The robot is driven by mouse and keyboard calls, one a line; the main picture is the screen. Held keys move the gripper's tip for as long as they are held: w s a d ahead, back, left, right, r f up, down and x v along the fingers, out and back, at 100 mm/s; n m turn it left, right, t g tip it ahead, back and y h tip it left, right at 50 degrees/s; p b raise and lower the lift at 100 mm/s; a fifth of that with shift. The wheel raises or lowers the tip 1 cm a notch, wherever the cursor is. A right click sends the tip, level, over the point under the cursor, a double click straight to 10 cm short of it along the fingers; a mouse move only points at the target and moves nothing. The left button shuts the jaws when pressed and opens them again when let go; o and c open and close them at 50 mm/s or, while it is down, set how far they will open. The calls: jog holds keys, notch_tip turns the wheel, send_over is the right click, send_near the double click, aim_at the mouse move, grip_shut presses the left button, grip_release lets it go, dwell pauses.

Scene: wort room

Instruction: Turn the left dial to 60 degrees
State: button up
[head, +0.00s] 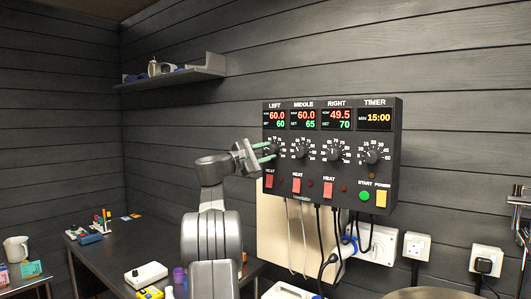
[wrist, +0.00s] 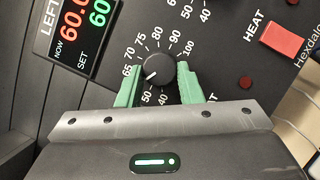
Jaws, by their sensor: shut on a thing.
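The left dial (wrist: 158,68) is a round black knob with a white pointer line and a printed scale around it. In the wrist view its pointer aims to the lower left, around the 60 side of the scale. My gripper (wrist: 157,80) has its green fingers on either side of the knob and is shut on it. In the head view my gripper (head: 268,151) reaches the control box (head: 350,190) from the left, and its fingers partly cover the left dial. The LEFT display (head: 276,118) reads 60.0 now and 60 set.
The middle dial (head: 301,152), right dial (head: 334,153) and timer dial (head: 372,156) sit to the right. Red heat switches (head: 297,186) are below. Cables hang under the box. A dark table (head: 105,255) with small items stands at the lower left.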

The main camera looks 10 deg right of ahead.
dwell(0.3)
jog(key=o, duration=1)
jog(key=shift+s+a+f, duration=0.1)
jog(key=shift+s+a, duration=0.05)
jog(key=shift+a, duration=0.15)
jog(key=b+v, duration=0.4)
jog(key=v, duration=0.9)
jog(key=shift+s+a, duration=0.1)
jog(key=p+x, duration=0.4)
jog(key=x, duration=1)
